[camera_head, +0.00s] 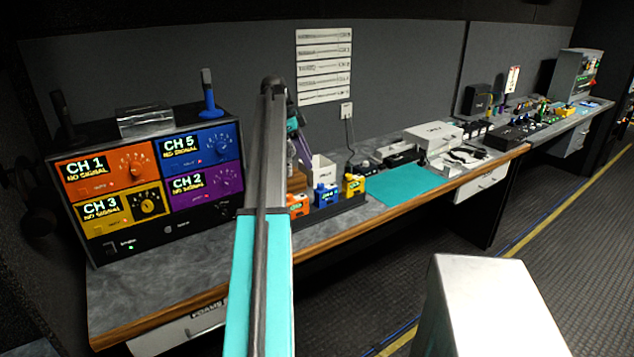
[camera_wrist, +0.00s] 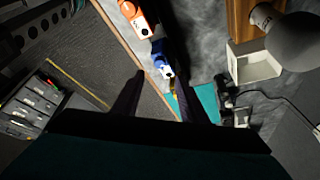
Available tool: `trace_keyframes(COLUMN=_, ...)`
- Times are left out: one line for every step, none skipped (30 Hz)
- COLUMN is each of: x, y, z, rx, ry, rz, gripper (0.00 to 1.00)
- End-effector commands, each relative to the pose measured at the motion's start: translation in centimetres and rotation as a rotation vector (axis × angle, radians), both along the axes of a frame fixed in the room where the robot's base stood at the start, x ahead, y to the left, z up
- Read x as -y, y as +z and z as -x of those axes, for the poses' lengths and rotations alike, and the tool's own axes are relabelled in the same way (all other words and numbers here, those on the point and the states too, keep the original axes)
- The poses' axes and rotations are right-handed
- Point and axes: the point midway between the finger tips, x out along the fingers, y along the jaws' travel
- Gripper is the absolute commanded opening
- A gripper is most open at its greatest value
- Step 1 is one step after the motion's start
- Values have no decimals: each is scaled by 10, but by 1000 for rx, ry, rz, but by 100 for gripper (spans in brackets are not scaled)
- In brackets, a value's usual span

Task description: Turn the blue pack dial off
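The blue pack (camera_head: 326,195) stands on the bench between the orange pack (camera_head: 298,205) and the yellow pack (camera_head: 353,186). In the wrist view the blue pack (camera_wrist: 161,56) shows just beyond the gap between my fingertips, near the bench edge. Its dial is too small to read. The orange pack (camera_wrist: 135,18) is above it, and a bit of yellow shows below it. My gripper (camera_wrist: 161,76) is open and empty, its two dark fingers apart. In the head view my arm hides most of the gripper, above and behind the packs.
A receiver rack (camera_head: 150,232) with coloured channel panels stands on the bench at left; its blue panel (camera_head: 200,150) reads CH 5, NO SIGNAL. A white open box (camera_head: 323,170) stands behind the packs. A teal mat (camera_head: 407,185) to their right is bare. The floor aisle is clear.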

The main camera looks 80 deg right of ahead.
Motion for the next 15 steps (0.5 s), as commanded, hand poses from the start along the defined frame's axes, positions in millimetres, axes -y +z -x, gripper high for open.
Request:
trace_keyframes(x=-1, y=-5, z=4, rx=0, ry=0, rz=-1, gripper=39)
trace_keyframes(x=-1, y=-9, z=5, rx=0, ry=0, rz=-1, gripper=39)
trace_keyframes(x=-1, y=-15, z=8, rx=0, ry=-1, rz=-2, gripper=39)
trace_keyframes(x=0, y=-19, z=9, rx=0, ry=-1, rz=-2, gripper=39)
trace_keyframes(x=0, y=-23, z=11, rx=0, ry=0, rz=-1, gripper=39)
trace_keyframes(x=1, y=-28, z=12, rx=0, ry=0, rz=0, gripper=39)
trace_keyframes(x=1, y=-32, z=14, rx=0, ry=0, rz=-1, gripper=39)
trace_keyframes(x=1, y=-36, z=16, rx=0, ry=1, rz=-1, gripper=39)
trace_keyframes(x=1, y=-41, z=18, rx=0, ry=1, rz=-1, gripper=39)
trace_keyframes(x=2, y=-45, z=19, rx=0, ry=1, rz=-1, gripper=39)
trace_keyframes(x=2, y=-49, z=20, rx=0, ry=1, rz=0, gripper=39)
trace_keyframes(x=2, y=-54, z=23, rx=0, ry=1, rz=0, gripper=39)
trace_keyframes(x=3, y=-58, z=24, rx=0, ry=1, rz=-1, gripper=39)
trace_keyframes(x=3, y=-62, z=26, rx=1, ry=1, rz=-1, gripper=39)
trace_keyframes(x=3, y=-66, z=27, rx=1, ry=1, rz=-1, gripper=39)
